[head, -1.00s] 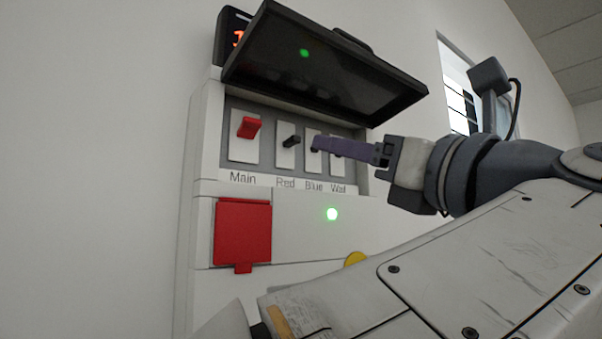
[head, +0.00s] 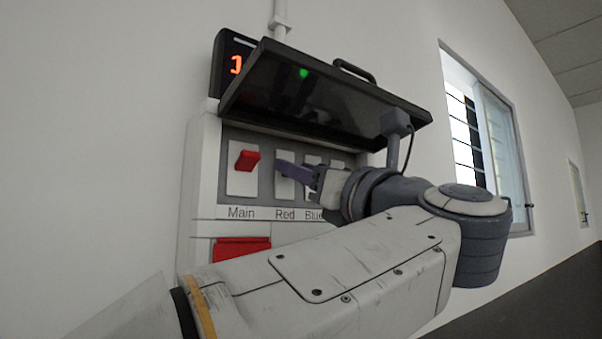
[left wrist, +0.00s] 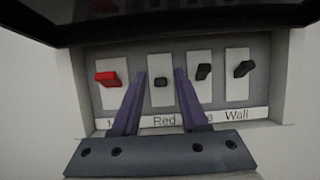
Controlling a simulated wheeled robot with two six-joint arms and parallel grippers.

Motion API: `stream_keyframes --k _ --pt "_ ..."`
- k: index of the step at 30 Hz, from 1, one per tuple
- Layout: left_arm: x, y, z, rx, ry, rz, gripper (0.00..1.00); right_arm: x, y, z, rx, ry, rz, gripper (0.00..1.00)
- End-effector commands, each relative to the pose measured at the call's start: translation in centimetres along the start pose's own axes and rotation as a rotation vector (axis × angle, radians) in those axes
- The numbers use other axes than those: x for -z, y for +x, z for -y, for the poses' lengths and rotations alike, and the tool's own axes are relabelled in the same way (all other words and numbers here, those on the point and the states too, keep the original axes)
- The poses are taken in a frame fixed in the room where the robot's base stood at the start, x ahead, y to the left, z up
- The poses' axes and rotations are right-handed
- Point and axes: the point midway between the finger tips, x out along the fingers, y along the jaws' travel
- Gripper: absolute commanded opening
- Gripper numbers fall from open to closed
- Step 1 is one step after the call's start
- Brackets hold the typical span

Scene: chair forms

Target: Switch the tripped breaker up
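The breaker panel (head: 205,165) has a row of switches labelled Main, Red, Blue and Wall. The Main switch (head: 246,160) has a red lever; it also shows in the left wrist view (left wrist: 107,78). In the left wrist view, the fingers (left wrist: 160,75) are open, one on each side of the Red lever, holding nothing. Contact cannot be told.
A dark cover (head: 320,95) is raised above the switches, close over my left wrist. A lit display (head: 235,65) is at the panel's top left. A red flap (head: 240,248) is below the switches. A window (head: 480,130) is to the right.

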Motion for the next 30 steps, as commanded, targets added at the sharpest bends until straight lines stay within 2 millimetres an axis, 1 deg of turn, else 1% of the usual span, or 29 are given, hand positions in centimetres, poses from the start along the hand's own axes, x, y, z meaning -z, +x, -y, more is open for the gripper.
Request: stream_keyframes --k 1,2,3,11,17,30 --pt "0.0 0.0 0.0 0.0 0.0 0.0 0.19 0.0 0.0 0.0 0.0 0.0 0.0 0.0" --pt "0.0 0.0 0.0 0.0 0.0 0.0 0.08 0.0 0.0 0.0 0.0 0.0 0.0 0.0" --pt "0.0 0.0 0.0 0.0 0.0 0.0 0.0 0.0 0.0 0.0 0.0 0.0 0.0 0.0" --pt "-0.2 0.0 0.0 -0.001 -0.001 -0.012 0.0 0.0 -0.2 0.0 0.0 0.0 0.0 0.0" --pt "-0.7 0.2 0.1 0.001 -0.002 -0.084 0.0 0.1 -1.1 0.1 0.0 -0.001 0.0 0.0" --pt "-1.8 1.0 0.1 0.0 -0.001 -0.373 0.0 0.3 -5.3 0.4 0.0 -0.002 0.0 0.0"
